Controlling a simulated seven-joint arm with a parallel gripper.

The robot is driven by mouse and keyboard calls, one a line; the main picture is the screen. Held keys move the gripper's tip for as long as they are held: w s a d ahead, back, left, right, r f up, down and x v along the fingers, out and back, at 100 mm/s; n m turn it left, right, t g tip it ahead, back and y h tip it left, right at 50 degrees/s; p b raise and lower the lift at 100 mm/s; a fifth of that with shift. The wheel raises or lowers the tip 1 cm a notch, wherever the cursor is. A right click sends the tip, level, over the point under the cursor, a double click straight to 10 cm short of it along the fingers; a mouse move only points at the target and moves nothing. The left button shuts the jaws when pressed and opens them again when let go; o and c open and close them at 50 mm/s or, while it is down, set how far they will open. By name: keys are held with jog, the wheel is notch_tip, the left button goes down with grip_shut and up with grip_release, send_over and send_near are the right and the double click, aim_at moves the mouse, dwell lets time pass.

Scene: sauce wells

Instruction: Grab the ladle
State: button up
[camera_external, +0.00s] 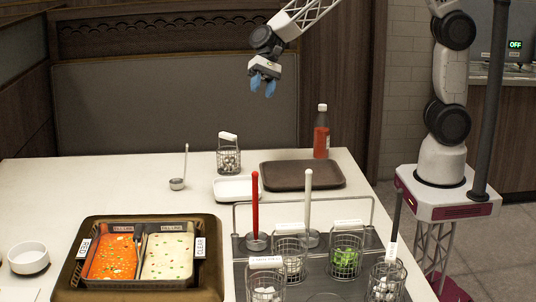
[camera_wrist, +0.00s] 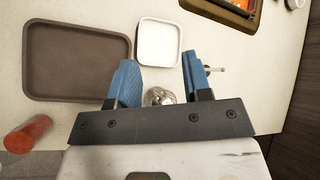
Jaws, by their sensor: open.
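A small metal ladle (camera_external: 178,184) rests on the white table at the left of the brown tray, its thin handle standing up. In the wrist view a thin metal handle, seemingly this ladle's (camera_wrist: 216,69), shows just right of the right finger, its cup mostly hidden. Three more long-handled utensils stand at the rack: one red-handled (camera_external: 255,205), one white-handled (camera_external: 308,205) and one black-handled (camera_external: 395,220). My gripper (camera_external: 263,87) is open and empty, high above the back of the table. Its blue fingers frame the wrist view (camera_wrist: 160,64), apart from everything.
A wire basket (camera_external: 229,161) stands near the ladle; it shows between my fingers (camera_wrist: 160,97). A white tray (camera_external: 236,197), brown tray (camera_external: 302,187) and red bottle (camera_external: 321,135) are nearby. A two-part sauce container (camera_external: 140,224) and white bowl (camera_external: 28,268) are at front left.

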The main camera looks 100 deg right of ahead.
jog(key=w+f+m+t+y, duration=0.2)
jog(key=w+f+m, duration=0.45)
jog(key=w, duration=0.65)
jog(key=m+t+y, duration=0.1)
jog(key=m+t, duration=0.1)
jog(key=m, duration=0.1)
send_near(188, 150)
jog(key=shift+w+a+f+n, duration=0.15)
jog(key=shift+w+a+f, duration=0.15)
jog(key=shift+f, duration=0.2)
jog(key=shift+w+a+f+n, duration=0.1)
jog(key=shift+w+a+f, duration=0.2)
jog(key=shift+f, duration=0.15)
jog(key=shift+x, duration=1.3)
jog(key=shift+x, duration=2.6)
jog(key=shift+w+r, duration=0.1)
grip_shut()
